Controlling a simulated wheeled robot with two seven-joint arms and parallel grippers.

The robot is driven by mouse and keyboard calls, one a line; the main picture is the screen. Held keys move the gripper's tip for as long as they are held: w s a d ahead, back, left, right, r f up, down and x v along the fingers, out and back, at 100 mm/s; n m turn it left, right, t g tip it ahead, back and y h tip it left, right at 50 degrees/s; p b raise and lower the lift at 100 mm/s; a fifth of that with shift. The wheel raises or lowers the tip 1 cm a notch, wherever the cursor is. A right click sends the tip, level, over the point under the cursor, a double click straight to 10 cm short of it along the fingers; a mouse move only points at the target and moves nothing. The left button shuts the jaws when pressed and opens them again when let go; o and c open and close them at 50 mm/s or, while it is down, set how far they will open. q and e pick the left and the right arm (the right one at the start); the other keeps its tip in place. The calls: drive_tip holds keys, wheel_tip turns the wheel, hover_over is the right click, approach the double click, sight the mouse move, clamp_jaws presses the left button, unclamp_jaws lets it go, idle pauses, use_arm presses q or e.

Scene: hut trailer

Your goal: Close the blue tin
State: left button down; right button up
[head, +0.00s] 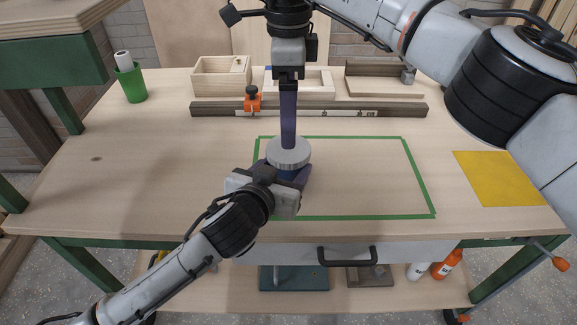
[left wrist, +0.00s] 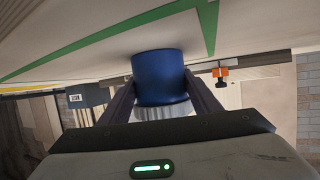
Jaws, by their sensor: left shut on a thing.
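The blue tin (left wrist: 160,77) is between the two fingers of my left gripper (left wrist: 160,100) in the left wrist view, which shows it upside down. In the head view my left gripper (head: 290,182) is shut on the tin, above the green-taped area, and hides most of it. The round silver lid (head: 288,152) is at the tin's top; its ribbed edge shows in the left wrist view (left wrist: 165,112). I cannot tell how firmly it is seated. My right gripper (head: 288,146) points straight down with its fingertips at the lid. Its fingers line up, hiding any gap.
A green tape rectangle (head: 411,162) marks the wooden bench. A yellow sheet (head: 497,178) lies at right. A rail with an orange clamp (head: 252,102), wooden boxes (head: 221,78) and a green cup (head: 131,84) are at the back. The bench's left part is clear.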

wheel_tip(320, 180, down, 8)
drive_tip(key=shift+r, duration=0.25)
drive_tip(key=c, duration=1.1)
drive_tip(key=m, duration=0.5)
drive_tip(key=shift+c, duration=0.2)
drive_tip(key=o, duration=1.2)
wheel_tip(320, 180, up, 12)
drive_tip(key=shift+r, duration=0.1)
use_arm(q)
drive_tip(key=c, duration=0.5)
unclamp_jaws()
drive_tip(key=shift+c, duration=0.2)
